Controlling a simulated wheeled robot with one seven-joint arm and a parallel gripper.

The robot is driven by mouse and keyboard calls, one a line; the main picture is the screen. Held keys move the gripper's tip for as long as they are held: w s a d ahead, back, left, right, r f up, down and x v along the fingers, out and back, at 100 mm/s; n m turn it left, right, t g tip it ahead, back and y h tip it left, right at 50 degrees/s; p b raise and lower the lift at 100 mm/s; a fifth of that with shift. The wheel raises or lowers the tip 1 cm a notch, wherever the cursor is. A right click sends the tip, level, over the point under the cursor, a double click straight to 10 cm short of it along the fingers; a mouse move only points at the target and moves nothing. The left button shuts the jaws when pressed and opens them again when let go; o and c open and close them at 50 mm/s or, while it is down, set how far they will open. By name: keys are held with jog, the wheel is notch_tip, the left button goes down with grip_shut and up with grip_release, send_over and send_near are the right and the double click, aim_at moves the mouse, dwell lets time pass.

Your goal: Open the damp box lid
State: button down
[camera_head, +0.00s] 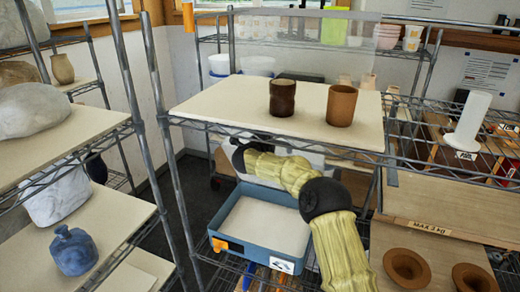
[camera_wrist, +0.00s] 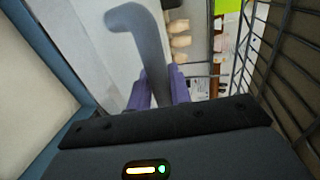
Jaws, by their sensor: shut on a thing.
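The damp box (camera_head: 213,217) is a blue open-topped box with a pale slab inside, on the shelf below the pale board. Its blue wall is also at left in the wrist view (camera_wrist: 62,62). A pale panel that looks like its lid (camera_wrist: 75,30) stands raised beyond the wall, so the inside shows. My gripper (camera_wrist: 160,88) has its purple fingers shut on a grey bent handle (camera_wrist: 150,50) in front of this panel. In the head view my sleeved arm reaches over the box, and the shelf above hides much of the lid and fingers.
The shelf board (camera_head: 225,100) close above my arm holds a dark brown jar (camera_head: 282,98) and a brown cup (camera_head: 341,105). Wire racks stand on both sides. Two terracotta bowls (camera_head: 407,268) (camera_head: 474,278) are at lower right. A blue bottle (camera_head: 73,251) is at left.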

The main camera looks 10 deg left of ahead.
jog(key=shift+w+d+r, duration=0.15)
jog(key=shift+w+r, duration=0.15)
jog(key=shift+w, duration=0.4)
jog(key=c, duration=1.3)
grip_release()
jog(key=shift+c, duration=0.2)
jog(key=shift+s, duration=0.1)
jog(key=shift+s, duration=0.15)
jog(key=shift+s+a+b, duration=0.2)
jog(key=shift+s+b, duration=0.1)
jog(key=b+v, duration=0.7)
jog(key=v, duration=0.9)
jog(key=shift+s+r, duration=0.25)
